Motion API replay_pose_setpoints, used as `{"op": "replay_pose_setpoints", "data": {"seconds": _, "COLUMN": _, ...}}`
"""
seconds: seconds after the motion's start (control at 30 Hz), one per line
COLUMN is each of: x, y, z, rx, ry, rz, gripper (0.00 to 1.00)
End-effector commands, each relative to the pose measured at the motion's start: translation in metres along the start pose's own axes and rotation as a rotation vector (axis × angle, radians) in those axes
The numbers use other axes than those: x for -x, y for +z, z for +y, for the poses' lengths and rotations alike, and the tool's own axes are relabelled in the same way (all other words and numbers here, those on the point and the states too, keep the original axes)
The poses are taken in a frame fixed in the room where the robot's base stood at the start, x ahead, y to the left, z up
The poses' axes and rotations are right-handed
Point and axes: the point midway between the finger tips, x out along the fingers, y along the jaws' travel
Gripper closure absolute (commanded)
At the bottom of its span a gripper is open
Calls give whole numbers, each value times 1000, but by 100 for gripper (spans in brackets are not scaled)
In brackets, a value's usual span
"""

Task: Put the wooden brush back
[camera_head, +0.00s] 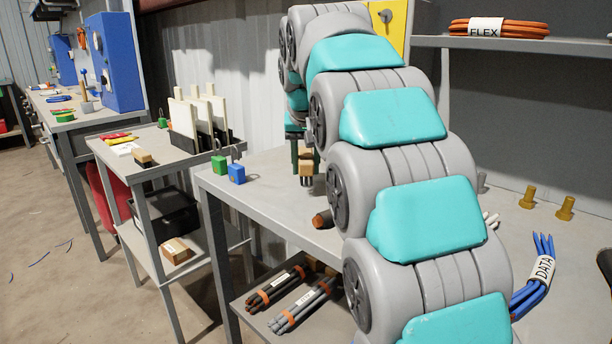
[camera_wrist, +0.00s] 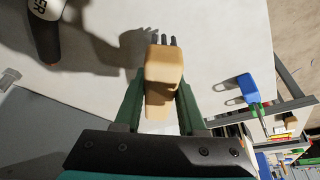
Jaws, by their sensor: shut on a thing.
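The wooden brush (camera_head: 306,163) is a small tan block with dark bristles, seen over the grey table (camera_head: 268,205). It fills the middle of the wrist view (camera_wrist: 164,72), with its bristles pointing to the top of that picture. My gripper (camera_wrist: 161,95) is shut on the brush, with a green finger on each side of the block. In the head view my gripper (camera_head: 300,150) is partly hidden behind my arm. The brush's shadow falls on the tabletop, and I cannot tell how large the gap beneath it is.
A green padlock (camera_head: 219,166) and a blue padlock (camera_head: 236,173) are at the table's left edge. An orange-brown cylinder end (camera_head: 322,219) shows beside my arm. A cart with upright boards (camera_head: 183,118) stands left. A blue DATA cable bundle (camera_head: 535,280) lies right.

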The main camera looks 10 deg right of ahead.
Motion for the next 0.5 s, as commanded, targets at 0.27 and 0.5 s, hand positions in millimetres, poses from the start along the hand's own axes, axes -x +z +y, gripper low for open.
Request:
{"op": "replay_pose_setpoints", "data": {"seconds": 0.27, "x": -23, "y": 11, "z": 0, "rx": 0, "ry": 1, "rz": -1, "gripper": 100}}
{"op": "replay_pose_setpoints", "data": {"seconds": 0.5, "x": -27, "y": 12, "z": 0, "rx": 0, "ry": 0, "rz": 0, "gripper": 100}}
